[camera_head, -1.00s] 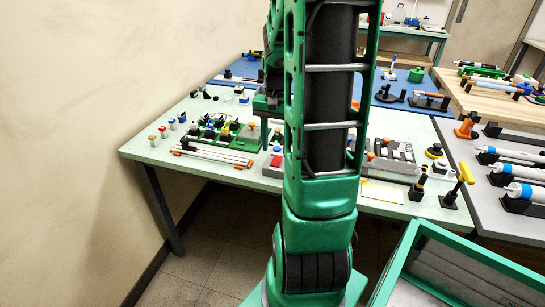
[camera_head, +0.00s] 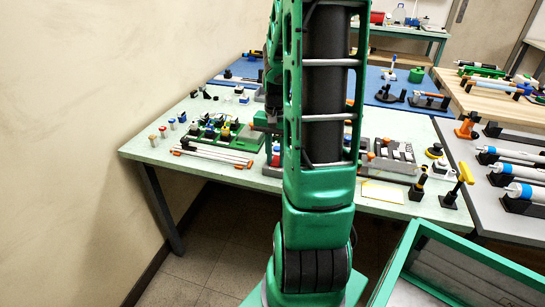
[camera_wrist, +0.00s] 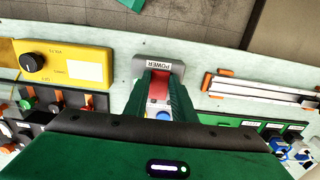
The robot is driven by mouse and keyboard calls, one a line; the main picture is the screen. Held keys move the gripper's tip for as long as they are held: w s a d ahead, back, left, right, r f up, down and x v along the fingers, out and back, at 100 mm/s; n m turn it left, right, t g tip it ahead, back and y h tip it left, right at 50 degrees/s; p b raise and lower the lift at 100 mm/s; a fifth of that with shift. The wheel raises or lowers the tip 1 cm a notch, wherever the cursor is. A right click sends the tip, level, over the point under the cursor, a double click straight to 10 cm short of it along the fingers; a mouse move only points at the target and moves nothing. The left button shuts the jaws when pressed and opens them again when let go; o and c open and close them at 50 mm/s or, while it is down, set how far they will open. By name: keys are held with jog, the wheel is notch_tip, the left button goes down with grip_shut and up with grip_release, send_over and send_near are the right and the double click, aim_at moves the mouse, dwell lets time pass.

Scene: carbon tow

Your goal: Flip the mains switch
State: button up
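The power box (camera_wrist: 160,63) is grey and labelled POWER. It carries a red switch part (camera_wrist: 160,84) and, nearer the palm, a blue button (camera_wrist: 163,115). My gripper (camera_wrist: 160,75) is over this box in the wrist view, its two green fingers apart on either side of the red part. I cannot tell whether the fingers touch it. In the head view the box's red part (camera_head: 276,149) shows just left of my arm, on the pale green table. The gripper is mostly hidden behind my arm there.
A yellow box with a black knob (camera_wrist: 62,64) stands left of the power box in the wrist view. White rods with orange ends (camera_wrist: 262,87) lie to its right. Green-based parts (camera_head: 218,131) crowd the table (camera_head: 140,150).

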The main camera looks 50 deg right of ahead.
aim_at(277, 156)
jog(key=shift+w+d+r+g+y, duration=0.1)
jog(key=shift+w+d+g+y, duration=0.15)
jog(key=shift+y, duration=0.45)
jog(key=shift+w+d+r+g+y, duration=0.1)
jog(key=shift+g+y, duration=0.25)
jog(key=shift+y, duration=0.35)
jog(key=o, duration=1.1)
jog(key=shift+s, duration=0.1)
jog(key=shift+c, duration=0.2)
jog(key=v, duration=1)
jog(key=shift+r, duration=0.35)
jog(key=s+a+n+h, duration=0.1)
jog(key=s+a+n, duration=0.2)
jog(key=s+a, duration=0.4)
jog(key=s+a+n+t+h, duration=0.1)
jog(key=s+a+n, duration=0.3)
jog(key=s+a, duration=0.4)
jog(key=a, duration=0.4)
jog(key=shift+a+f+h, duration=0.15)
jog(key=shift+f+h, duration=0.1)
jog(key=shift+h, duration=0.05)
